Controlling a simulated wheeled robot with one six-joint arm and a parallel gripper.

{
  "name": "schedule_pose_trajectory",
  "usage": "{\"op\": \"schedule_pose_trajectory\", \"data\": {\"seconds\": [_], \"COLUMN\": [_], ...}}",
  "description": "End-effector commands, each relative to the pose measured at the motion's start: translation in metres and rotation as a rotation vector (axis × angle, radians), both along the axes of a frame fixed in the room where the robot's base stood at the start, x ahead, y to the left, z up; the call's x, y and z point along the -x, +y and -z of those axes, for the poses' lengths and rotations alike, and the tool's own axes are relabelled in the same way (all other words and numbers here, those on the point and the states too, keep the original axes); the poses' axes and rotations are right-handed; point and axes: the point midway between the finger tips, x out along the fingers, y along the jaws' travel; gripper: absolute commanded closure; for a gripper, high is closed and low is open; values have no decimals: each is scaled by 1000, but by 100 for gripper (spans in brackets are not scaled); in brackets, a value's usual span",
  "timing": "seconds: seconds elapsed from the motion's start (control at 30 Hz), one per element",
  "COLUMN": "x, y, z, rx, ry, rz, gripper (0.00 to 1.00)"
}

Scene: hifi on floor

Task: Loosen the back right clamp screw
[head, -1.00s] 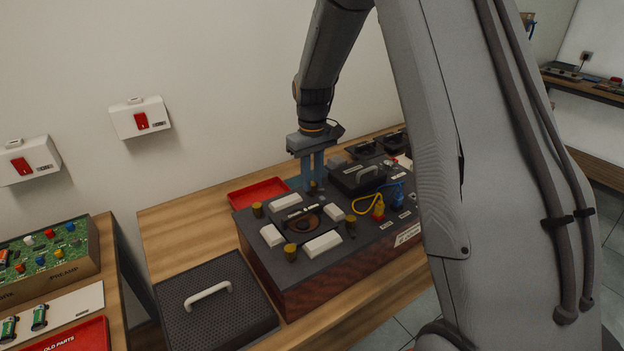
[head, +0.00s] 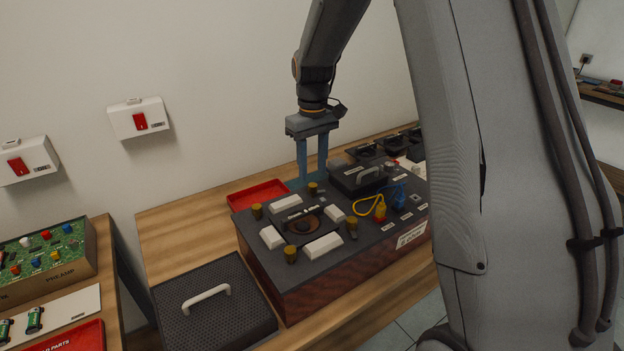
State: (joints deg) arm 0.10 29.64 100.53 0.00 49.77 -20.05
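The hi-fi unit (head: 275,282) is a dark wood box with a black top plate. The fingertips appear just above or behind the back right screw; the exact depth is hard to tell. Nothing shows between the fingers. Front left (head: 291,254), front right (head: 352,226) and back left (head: 257,211) screws are clear.
A black handled block (head: 352,180) and yellow and blue cables (head: 362,206) sit to the right on the unit. A red tray (head: 256,194) lies behind. A perforated cover with a white handle (head: 195,325) lies front left. Bare bench (head: 180,230) shows at left.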

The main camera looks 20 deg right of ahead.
Motion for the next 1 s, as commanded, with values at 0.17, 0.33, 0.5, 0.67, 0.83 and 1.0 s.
{"op": "schedule_pose_trajectory", "data": {"seconds": [0.17,0.33,0.5,0.67,0.83,1.0], "x": [-1,0,0,4,44,122], "y": [0,0,0,0,0,1], "z": [-23,-31,-32,-31,-24,-6], "rx": [0,0,0,0,-1,-6], "ry": [-2,-1,-1,-2,-20,-57], "rz": [0,0,0,5,63,174], "gripper": [61,61,61,61,61,61]}}
